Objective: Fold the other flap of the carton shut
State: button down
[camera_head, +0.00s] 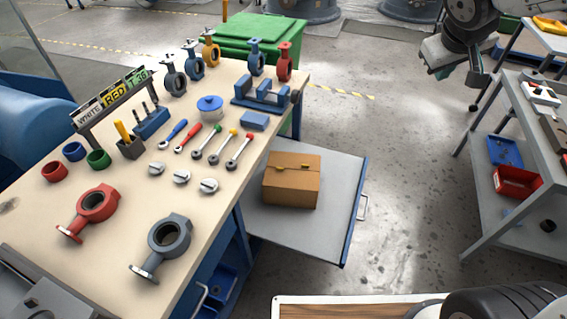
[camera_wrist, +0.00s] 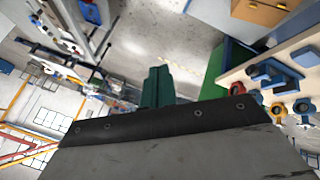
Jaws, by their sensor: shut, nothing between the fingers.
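The brown cardboard carton (camera_head: 291,182) stands on a grey pulled-out shelf (camera_head: 330,195) beside the workbench. Its top shows a seam between two flaps, with small marks along it. Both flaps look flat or nearly flat; I cannot tell whether one is slightly raised. Part of the carton also shows at the upper right edge of the wrist view (camera_wrist: 262,11). My gripper (camera_head: 477,76) is at the upper right of the head view, well away from the carton. In the wrist view its green fingers (camera_wrist: 157,88) are together and empty.
The workbench (camera_head: 130,205) left of the carton holds valves, tools and coloured rings. A green bin (camera_head: 245,40) stands behind it. A grey cart (camera_head: 515,130) with trays is at right, near my arm. Open floor (camera_head: 410,150) lies between shelf and cart.

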jog(key=w+a+f+n+t+y, duration=0.1)
jog(key=w+a+f+n, duration=0.15)
jog(key=w, duration=0.55)
jog(key=w+a+f+n+t+y, duration=0.1)
jog(key=w+a+f+n+t, duration=0.15)
jog(key=w, duration=0.55)
jog(key=w+a+f+n+y, duration=0.35)
jog(key=w+a+f, duration=0.45)
jog(key=f, duration=0.3)
jog(key=n+g+y, duration=0.6)
jog(key=g+y, duration=0.1)
jog(key=g, duration=0.1)
send_over(284, 171)
notch_tip(284, 171, down, 30)
jog(key=shift+w+d+f, duration=0.1)
jog(key=shift+d+f, duration=0.05)
jog(key=shift+f, duration=0.1)
notch_tip(284, 171, down, 2)
jog(key=shift+w+f, duration=0.1)
jog(key=shift+f, duration=0.95)
